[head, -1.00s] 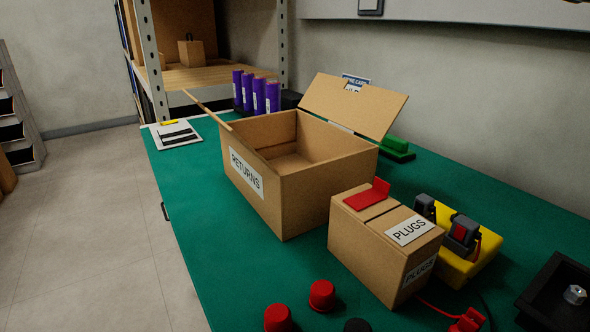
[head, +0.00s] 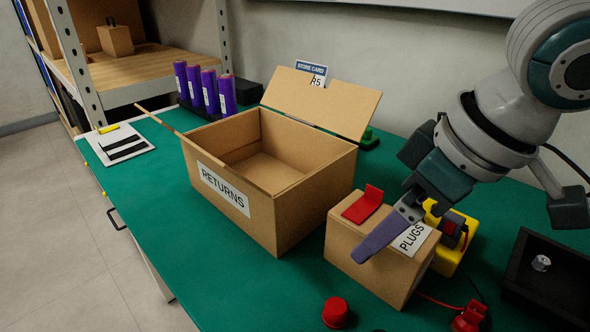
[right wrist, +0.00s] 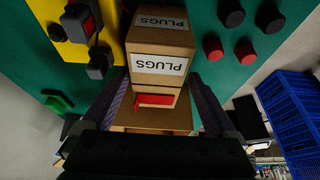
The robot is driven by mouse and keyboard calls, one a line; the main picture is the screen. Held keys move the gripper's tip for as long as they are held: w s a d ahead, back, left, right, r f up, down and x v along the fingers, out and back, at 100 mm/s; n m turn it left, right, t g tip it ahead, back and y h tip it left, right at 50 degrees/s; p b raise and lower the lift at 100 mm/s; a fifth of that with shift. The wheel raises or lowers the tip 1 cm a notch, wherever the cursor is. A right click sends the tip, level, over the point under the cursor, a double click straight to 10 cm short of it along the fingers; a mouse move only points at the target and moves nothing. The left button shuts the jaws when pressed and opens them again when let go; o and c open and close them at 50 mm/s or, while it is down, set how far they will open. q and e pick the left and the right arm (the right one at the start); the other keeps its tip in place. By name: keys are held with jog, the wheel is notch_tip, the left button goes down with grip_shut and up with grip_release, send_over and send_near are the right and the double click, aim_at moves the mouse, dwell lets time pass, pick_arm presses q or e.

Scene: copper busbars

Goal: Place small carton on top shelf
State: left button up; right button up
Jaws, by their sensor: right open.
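The small carton (head: 375,258), labelled PLUGS, stands upright on the green bench, with a red piece (head: 363,203) on its top. My right gripper (head: 382,236) comes down from the right over the carton, one purple finger crossing in front of its top. In the right wrist view the carton (right wrist: 160,46) lies between the two spread fingers of my open right gripper (right wrist: 160,88). I cannot tell if either finger touches it. The rack's wooden shelf (head: 150,64) is at the upper left, with another small carton (head: 115,40) on it. My left gripper is out of view.
The open RETURNS box (head: 225,190) stands between the PLUGS carton and the rack, its flaps raised. Purple cylinders (head: 226,95) stand behind it. A yellow block (head: 449,255) and a black tray (head: 548,290) are to the right. Red caps (head: 335,312) lie at the front.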

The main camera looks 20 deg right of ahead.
jog(key=b+x, duration=0.1)
jog(key=x, duration=0.2)
jog(key=b+x, duration=0.1)
jog(key=x, duration=0.2)
jog(key=shift+d, duration=0.2)
jog(key=shift+f, duration=0.1)
jog(key=shift+c, duration=0.2)
jog(key=c, duration=0.7)
grip_shut()
